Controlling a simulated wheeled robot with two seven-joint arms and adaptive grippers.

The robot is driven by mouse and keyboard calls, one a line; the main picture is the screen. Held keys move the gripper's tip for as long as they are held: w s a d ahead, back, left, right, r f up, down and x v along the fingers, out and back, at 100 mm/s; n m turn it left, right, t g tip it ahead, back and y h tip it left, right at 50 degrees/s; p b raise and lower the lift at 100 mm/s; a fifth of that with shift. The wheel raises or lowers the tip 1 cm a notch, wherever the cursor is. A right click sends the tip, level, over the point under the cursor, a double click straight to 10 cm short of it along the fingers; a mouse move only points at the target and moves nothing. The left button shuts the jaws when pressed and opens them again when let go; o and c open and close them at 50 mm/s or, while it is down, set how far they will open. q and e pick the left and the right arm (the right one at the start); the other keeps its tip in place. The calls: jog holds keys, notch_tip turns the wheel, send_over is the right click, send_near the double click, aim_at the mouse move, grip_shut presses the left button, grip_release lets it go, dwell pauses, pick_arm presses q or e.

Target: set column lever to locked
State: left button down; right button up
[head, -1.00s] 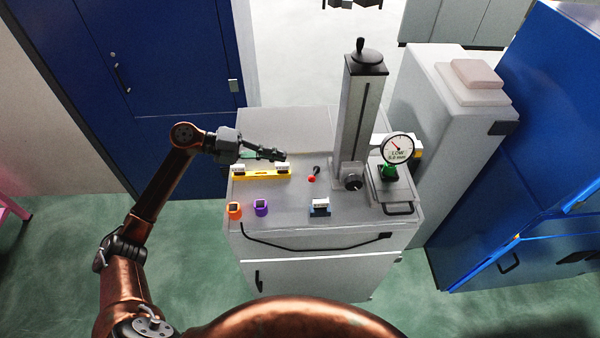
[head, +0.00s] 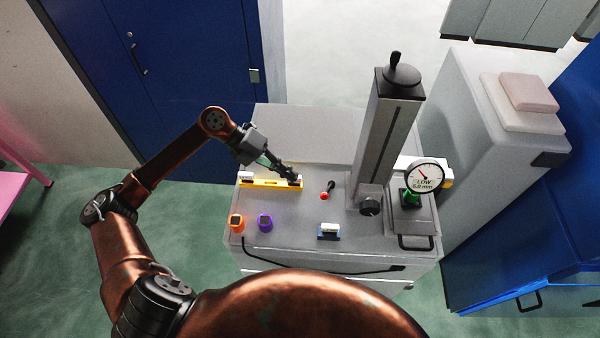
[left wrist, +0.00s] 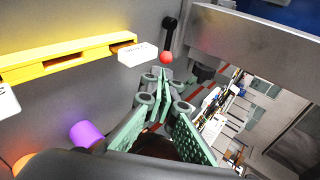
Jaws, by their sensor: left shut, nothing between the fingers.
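The column lever, a short black bar with a red ball end (head: 324,196), lies on the grey cabinet top at the foot of the column (head: 386,135). In the left wrist view the red ball (left wrist: 166,58) shows just beyond the fingertips, with the black bar rising behind it. My left gripper (head: 296,178) is shut and empty, left of the lever in the head view, above the right end of the yellow level. In the left wrist view its green-padded fingers (left wrist: 163,75) are together. Whether they touch the ball cannot be told. My right gripper is not in view.
The yellow level (head: 270,184) with white tags lies left of the lever. A dial gauge (head: 424,176) stands right of the column.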

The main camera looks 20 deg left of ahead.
pick_arm(q)
jog(key=p, duration=0.1)
send_near(327, 191)
jog(key=shift+s+d+f, duration=0.3)
jog(key=shift+s+f, duration=0.4)
jog(key=shift+s, duration=0.15)
jog(key=x, duration=0.3)
jog(key=shift+d+f+p, duration=0.15)
jog(key=shift+f+p, duration=0.15)
jog(key=shift+p, duration=0.05)
jog(key=shift+d+f, duration=0.1)
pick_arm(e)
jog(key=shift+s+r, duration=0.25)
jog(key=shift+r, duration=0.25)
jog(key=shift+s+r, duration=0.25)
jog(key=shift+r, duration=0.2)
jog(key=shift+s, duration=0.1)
